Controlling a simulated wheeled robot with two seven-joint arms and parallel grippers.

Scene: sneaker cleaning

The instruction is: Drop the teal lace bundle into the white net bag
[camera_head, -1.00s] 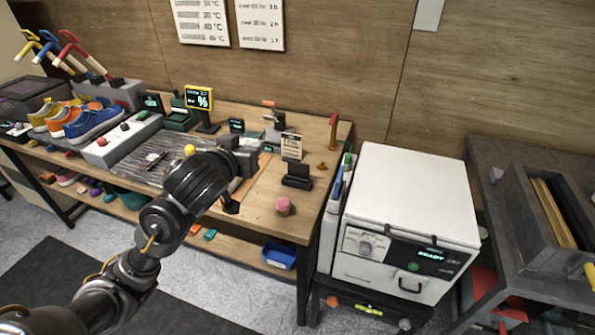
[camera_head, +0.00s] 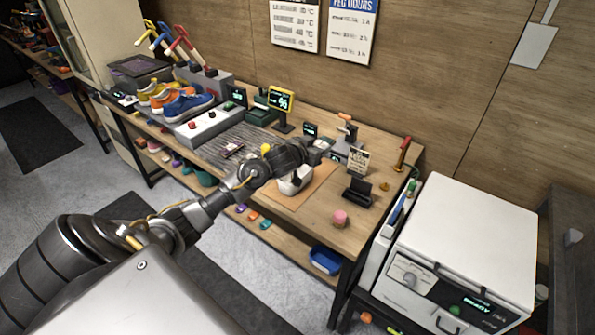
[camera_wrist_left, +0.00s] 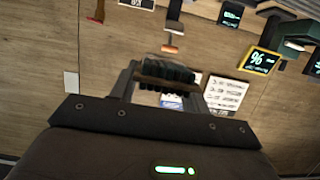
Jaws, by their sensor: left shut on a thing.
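My left gripper (camera_head: 312,152) reaches over the workbench from the left, near a white, open-topped thing (camera_head: 296,181) on a brown mat. This may be the white net bag, but its weave is too small to make out. In the left wrist view my left gripper (camera_wrist_left: 162,92) is shut on a dark, ribbed bundle (camera_wrist_left: 166,73), which looks like the teal lace bundle. The bundle lies crosswise between the fingers, held up off any surface. In the head view the bundle is hidden or too small to tell. My right gripper is not in view.
Colourful sneakers (camera_head: 185,103) and a button box (camera_head: 208,122) stand at the bench's left. A yellow-framed display (camera_head: 281,100), a black stand (camera_head: 358,191) and a pink cylinder (camera_head: 340,218) are around the mat. A white machine (camera_head: 468,240) stands at the right.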

